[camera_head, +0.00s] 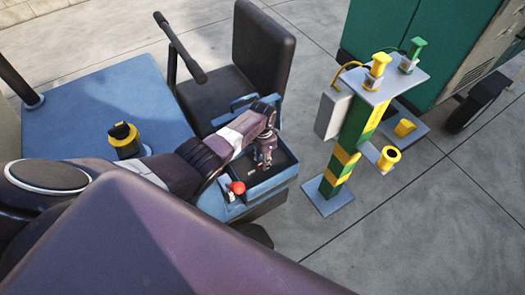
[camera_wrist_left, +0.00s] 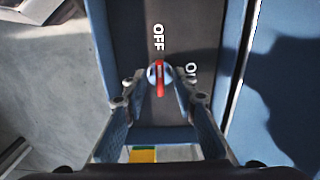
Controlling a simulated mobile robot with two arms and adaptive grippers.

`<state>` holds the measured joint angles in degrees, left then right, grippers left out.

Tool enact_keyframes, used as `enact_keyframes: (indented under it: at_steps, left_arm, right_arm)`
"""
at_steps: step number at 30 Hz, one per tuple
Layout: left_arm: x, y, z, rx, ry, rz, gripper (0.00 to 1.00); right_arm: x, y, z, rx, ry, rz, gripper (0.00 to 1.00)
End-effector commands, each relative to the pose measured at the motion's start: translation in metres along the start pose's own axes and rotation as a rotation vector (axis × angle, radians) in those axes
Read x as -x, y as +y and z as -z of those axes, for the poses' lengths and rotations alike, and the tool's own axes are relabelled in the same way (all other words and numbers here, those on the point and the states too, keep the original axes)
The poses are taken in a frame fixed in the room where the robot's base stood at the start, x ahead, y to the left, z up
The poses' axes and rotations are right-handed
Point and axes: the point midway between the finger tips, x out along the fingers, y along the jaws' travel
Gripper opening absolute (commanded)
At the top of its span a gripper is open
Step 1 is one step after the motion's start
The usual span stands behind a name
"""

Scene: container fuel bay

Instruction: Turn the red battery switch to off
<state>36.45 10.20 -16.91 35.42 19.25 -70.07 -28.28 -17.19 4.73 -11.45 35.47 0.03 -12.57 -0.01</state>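The red battery switch (camera_wrist_left: 159,80) shows in the left wrist view, a red bar handle on a small light-blue round base. Its bar runs up and down in the picture. The white OFF label (camera_wrist_left: 158,37) is above it; the ON label (camera_wrist_left: 192,70) is to its right, partly hidden by a finger. My left gripper (camera_wrist_left: 158,90) is open, with one fingertip on each side of the handle and small gaps seeming to remain. In the head view my left gripper (camera_head: 265,158) reaches down over a dark panel and hides the switch. My right gripper is not in view.
A red knob (camera_head: 237,187) stands on the blue housing beside the panel. A black seat (camera_head: 262,48) and a lever (camera_head: 180,48) are behind. A green-yellow post (camera_head: 347,150) with yellow fittings stands at right. Blue panel walls (camera_wrist_left: 237,60) flank the switch.

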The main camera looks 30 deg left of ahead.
Motion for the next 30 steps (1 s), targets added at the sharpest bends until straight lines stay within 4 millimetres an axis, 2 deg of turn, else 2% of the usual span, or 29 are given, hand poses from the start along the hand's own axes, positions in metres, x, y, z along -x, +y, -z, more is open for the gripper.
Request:
enact_keyframes:
  at_steps: [5, 21, 25, 30]
  left_arm:
    - [0.017, -0.001, -0.001, -0.001, 0.002, 0.002, 0.26]
    - [0.102, 0.0, 0.0, 0.0, 0.002, 0.001, 0.26]
    - [0.112, 0.0, 0.0, 0.0, 0.001, 0.0, 0.26]
    - [0.115, 0.001, 0.0, 0.0, -0.001, -0.001, 0.26]
  right_arm:
    - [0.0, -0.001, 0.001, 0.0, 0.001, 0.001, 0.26]
    - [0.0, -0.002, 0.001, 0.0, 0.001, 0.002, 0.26]
    - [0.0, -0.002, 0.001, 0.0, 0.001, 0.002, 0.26]
    - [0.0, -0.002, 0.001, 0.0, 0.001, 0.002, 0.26]
